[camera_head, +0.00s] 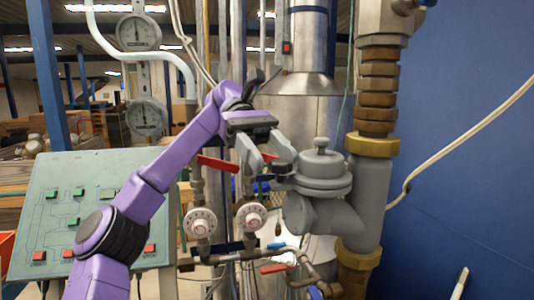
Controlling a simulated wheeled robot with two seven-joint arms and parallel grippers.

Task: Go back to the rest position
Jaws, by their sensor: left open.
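My left arm, purple with dark joints, reaches up from the bottom left. My left gripper (268,158) is at the middle of the picture with its fingers pointing down. The fingers are apart, and I see nothing held between them. It is just left of the grey valve body (320,180) with its round cap. Whether a finger touches the valve or the pipework behind I cannot tell. My right gripper does not show.
A control panel (50,205) with green and red buttons stands at the left. Dials (202,222) and red-handled (218,164) and blue-handled pipes lie below and behind the gripper. A thick brass-fitted pipe (370,200) rises at right, before a blue wall (460,120).

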